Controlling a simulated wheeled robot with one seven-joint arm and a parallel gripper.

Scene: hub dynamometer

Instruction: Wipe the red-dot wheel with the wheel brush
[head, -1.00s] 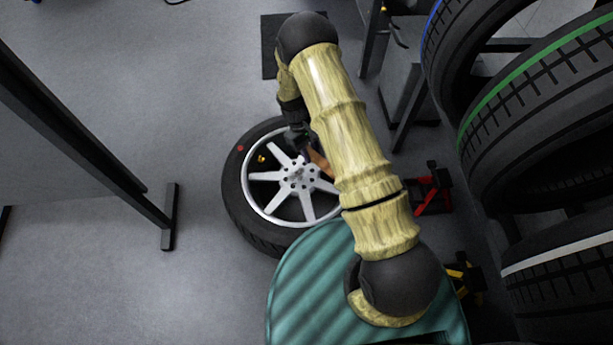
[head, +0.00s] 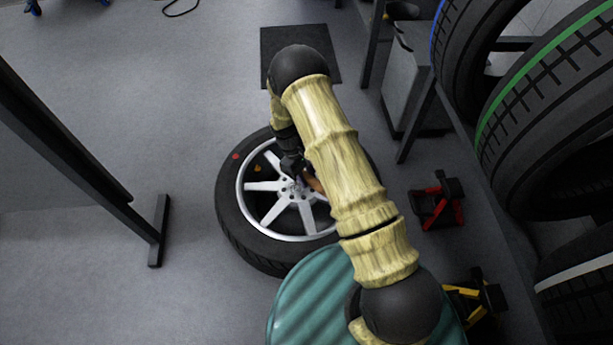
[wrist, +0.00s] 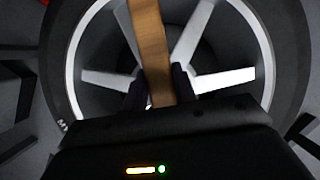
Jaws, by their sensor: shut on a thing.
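The red-dot wheel (head: 232,208) lies flat on the floor, a black tyre with a silver spoked rim and a red dot on its upper left sidewall. My gripper (head: 298,180) is above the wheel's hub. It is shut on the wooden handle of the wheel brush (head: 313,183). In the wrist view the brush handle (wrist: 149,50) runs up from between the two fingers (wrist: 158,88), over the spokes. The brush's bristles are not visible, so I cannot tell whether it touches the rim. My arm hides the wheel's right part.
A green ribbed drum (head: 311,297) stands close in front of the wheel. Tyres (head: 555,110) hang on a rack at right. Red (head: 437,203) and yellow (head: 473,300) stands sit on the floor. A dark post (head: 159,230) stands at left; floor between is clear.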

